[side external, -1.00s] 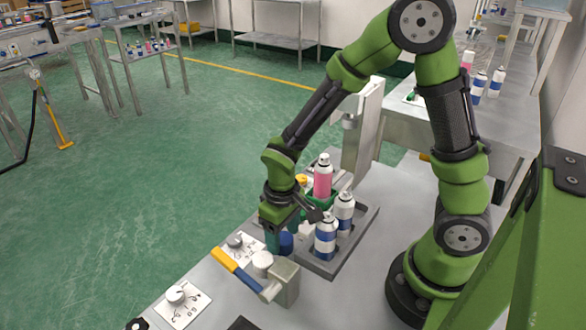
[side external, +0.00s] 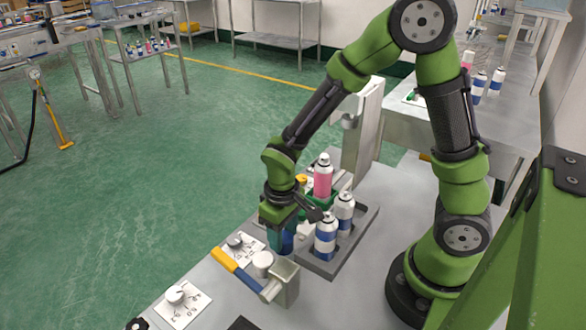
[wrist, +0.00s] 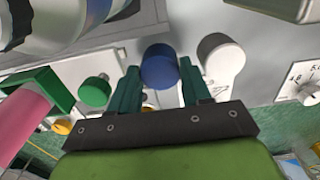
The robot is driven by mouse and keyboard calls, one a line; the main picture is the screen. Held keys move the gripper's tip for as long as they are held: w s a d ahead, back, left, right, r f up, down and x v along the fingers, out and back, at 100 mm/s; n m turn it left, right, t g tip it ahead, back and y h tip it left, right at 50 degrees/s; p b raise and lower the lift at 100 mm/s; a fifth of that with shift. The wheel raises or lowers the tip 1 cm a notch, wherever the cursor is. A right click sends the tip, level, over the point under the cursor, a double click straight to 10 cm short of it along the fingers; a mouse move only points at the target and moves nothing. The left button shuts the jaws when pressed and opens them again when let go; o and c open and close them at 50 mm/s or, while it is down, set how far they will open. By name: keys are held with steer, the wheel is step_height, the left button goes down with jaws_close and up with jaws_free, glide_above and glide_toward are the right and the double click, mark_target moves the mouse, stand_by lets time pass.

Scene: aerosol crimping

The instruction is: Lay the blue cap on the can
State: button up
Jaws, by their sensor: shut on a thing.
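The blue cap (wrist: 160,66) sits between the two teal fingers of my gripper (wrist: 161,87) in the wrist view. The fingers are shut on its sides. In the side view my gripper (side external: 281,238) points down near the bench, and the blue cap (side external: 289,243) is partly hidden by a finger. The side view shows white cans with blue bands (side external: 326,239) on the grey tray to the right of my gripper. A pink can (side external: 323,178) stands behind them in a green holder. Which can is meant, I cannot tell.
A white cap (wrist: 222,60) is close beside my right finger, and a green cap (wrist: 95,91) lies left of my left finger. A lever device with a yellow handle (side external: 224,259) stands in front of my gripper. Dial plates (side external: 179,306) lie at front left.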

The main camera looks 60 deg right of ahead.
steer(key=shift+r, duration=2.4)
step_height(320, 180, up, 18)
steer(key=r, duration=0.1)
steer(key=m, duration=0.6)
glide_above(325, 155)
step_height(325, 155, down, 4)
steer(key=shift+f, duration=2.9)
steer(key=shift+f, duration=0.15)
steer(key=o, duration=0.8)
